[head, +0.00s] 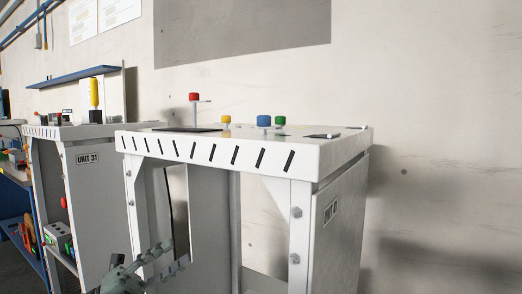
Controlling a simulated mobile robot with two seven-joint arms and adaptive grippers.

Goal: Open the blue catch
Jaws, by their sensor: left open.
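A blue catch knob (264,121) stands upright on top of the white dispenser frame (215,149), toward the back and right of its middle. A green knob (280,121) is close at its right and a yellow knob (226,120) is to its left. A red knob (194,97) stands higher, further left. My left gripper (177,253) is low in the view, in front of the frame's open lower part and well below the top. Its fingers are spread and empty, apart from the knobs. My right gripper is not in view.
A second frame marked UNIT 31 (89,158) stands at the left, with a tall yellow part (94,94) on top. A blue shelf (80,74) is on the back wall. The air above the near frame's top is clear.

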